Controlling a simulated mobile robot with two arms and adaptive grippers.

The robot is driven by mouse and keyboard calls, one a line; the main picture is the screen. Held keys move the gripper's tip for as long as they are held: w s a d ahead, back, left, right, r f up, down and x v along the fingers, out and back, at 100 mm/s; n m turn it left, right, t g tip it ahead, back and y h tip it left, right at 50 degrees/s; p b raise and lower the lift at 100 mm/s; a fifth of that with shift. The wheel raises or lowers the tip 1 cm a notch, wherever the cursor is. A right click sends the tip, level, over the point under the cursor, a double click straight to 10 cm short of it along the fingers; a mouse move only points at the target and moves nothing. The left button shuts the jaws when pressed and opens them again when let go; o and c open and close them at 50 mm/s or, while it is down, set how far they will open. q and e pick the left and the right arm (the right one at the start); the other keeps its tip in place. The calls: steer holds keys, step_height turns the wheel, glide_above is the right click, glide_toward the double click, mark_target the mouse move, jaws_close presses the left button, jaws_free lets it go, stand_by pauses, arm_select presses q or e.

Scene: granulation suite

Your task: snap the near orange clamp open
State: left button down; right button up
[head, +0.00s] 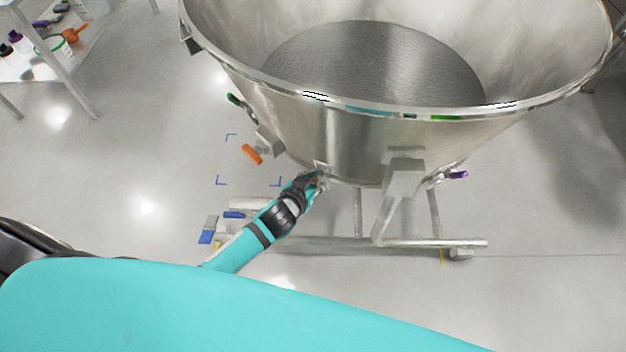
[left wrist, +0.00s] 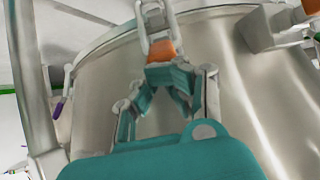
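The near orange clamp (left wrist: 162,50) is on the wall of the steel bowl (left wrist: 205,65). Its metal loop (left wrist: 157,18) runs up to the rim band in the left wrist view. My left gripper (left wrist: 170,76) has its teal fingertips drawn together at the clamp's orange lever and looks shut on it; the lever's lower end is hidden by the fingertips. In the head view, my left gripper (head: 316,178) reaches the lower front of the bowl (head: 345,135), and the clamp is mostly hidden behind it. My right gripper is not in view.
A purple handle (head: 457,174) is at the right and a green one (head: 234,99) at the left. The bowl's bracket and leg (head: 400,185) stand right of my gripper.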

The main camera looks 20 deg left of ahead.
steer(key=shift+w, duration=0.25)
arm_select(q)
steer(key=shift+a, duration=0.1)
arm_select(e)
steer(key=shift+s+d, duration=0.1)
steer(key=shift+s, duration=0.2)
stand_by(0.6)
